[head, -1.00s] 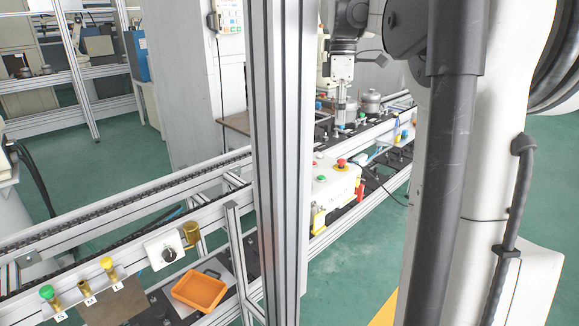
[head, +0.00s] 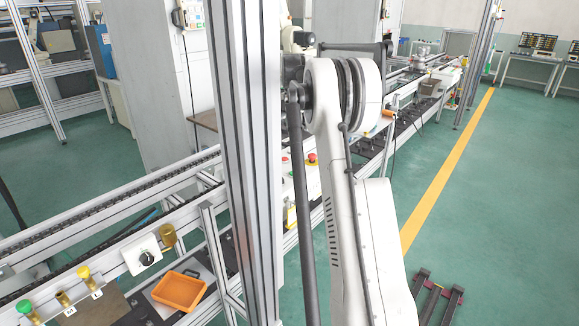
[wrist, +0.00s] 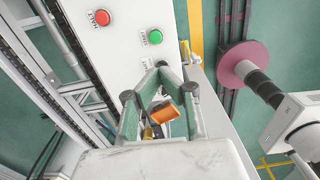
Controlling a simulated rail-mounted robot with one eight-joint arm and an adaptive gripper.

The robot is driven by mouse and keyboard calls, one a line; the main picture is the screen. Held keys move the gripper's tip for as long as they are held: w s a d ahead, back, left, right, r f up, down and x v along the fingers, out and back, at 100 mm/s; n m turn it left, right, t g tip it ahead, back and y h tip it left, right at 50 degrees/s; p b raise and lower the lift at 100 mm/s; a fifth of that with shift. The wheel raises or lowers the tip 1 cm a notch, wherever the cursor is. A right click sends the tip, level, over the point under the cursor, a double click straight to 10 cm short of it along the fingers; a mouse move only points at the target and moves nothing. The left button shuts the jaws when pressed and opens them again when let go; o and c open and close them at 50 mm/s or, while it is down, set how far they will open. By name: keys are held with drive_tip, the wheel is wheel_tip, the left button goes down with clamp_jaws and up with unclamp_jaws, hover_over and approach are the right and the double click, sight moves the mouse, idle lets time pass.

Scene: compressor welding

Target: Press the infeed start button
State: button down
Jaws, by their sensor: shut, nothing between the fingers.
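In the wrist view a green button (wrist: 154,37) and a red button (wrist: 102,17) sit on a pale panel (wrist: 125,55), each beside a small label too small to read surely. My gripper (wrist: 163,68) is shut and empty, its tips just below the green button in the picture; whether they touch the panel I cannot tell. In the head view a white control box (head: 313,182) with a red mushroom button (head: 312,158) shows partly behind my arm, and my gripper is hidden there.
A metal post (head: 245,150) stands in front of the conveyor (head: 120,215). An orange tray (head: 180,291) and a panel with a black rotary knob (head: 146,258) are at lower left, near a green knob (head: 24,307).

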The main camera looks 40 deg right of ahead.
sight(293, 172)
drive_tip(key=shift+w+d+f+n, duration=0.3)
drive_tip(key=shift+w+f, duration=0.1)
drive_tip(key=shift+f, duration=0.15)
drive_tip(key=shift+f, duration=0.1)
wheel_tip(293, 172, down, 14)
drive_tip(key=shift+r+p, duration=0.15)
drive_tip(key=shift+p, duration=0.7)
